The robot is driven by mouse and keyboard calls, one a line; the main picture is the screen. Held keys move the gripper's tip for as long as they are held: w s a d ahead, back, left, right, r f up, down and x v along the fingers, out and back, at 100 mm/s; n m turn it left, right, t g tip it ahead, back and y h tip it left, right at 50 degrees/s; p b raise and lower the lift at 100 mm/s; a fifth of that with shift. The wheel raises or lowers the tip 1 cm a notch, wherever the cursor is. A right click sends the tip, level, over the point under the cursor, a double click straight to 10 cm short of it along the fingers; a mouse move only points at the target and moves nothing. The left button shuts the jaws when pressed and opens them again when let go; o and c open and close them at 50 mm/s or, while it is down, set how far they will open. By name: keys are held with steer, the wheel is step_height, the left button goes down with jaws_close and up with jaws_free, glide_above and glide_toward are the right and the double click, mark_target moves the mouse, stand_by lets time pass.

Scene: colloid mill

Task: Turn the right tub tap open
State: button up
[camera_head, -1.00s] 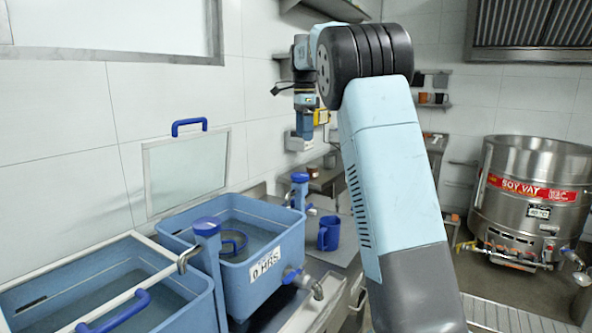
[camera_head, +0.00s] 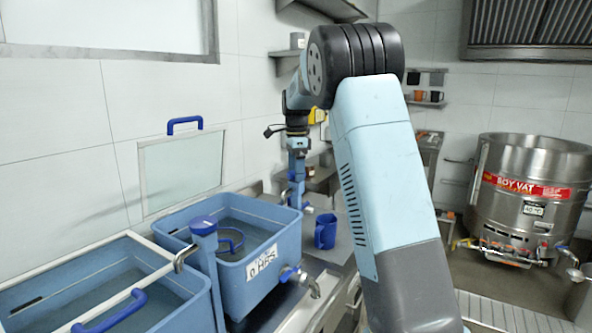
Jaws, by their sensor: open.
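The right blue tub (camera_head: 262,262) holds water and carries a "0 HRS" label. A blue post (camera_head: 296,196) with a small spout stands at the tub's far right corner, mostly hidden by my gripper. Which of these is the right tub tap is unclear. My gripper (camera_head: 297,172) points down, open, right over the top of that post. I cannot tell whether it touches it. The fingertips are too small to make out clearly.
A blue mug (camera_head: 326,231) stands on the steel counter just right of the post. The left tub (camera_head: 100,285) has a blue-handled frame, and another blue-capped post (camera_head: 204,250) stands between the tubs. A clear panel (camera_head: 181,170) leans on the wall. The soy vat (camera_head: 528,190) is far right.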

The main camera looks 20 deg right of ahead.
steer(key=shift+f, duration=0.1)
steer(key=shift+c, duration=0.4)
steer(key=c, duration=1)
steer(key=shift+o, duration=0.2)
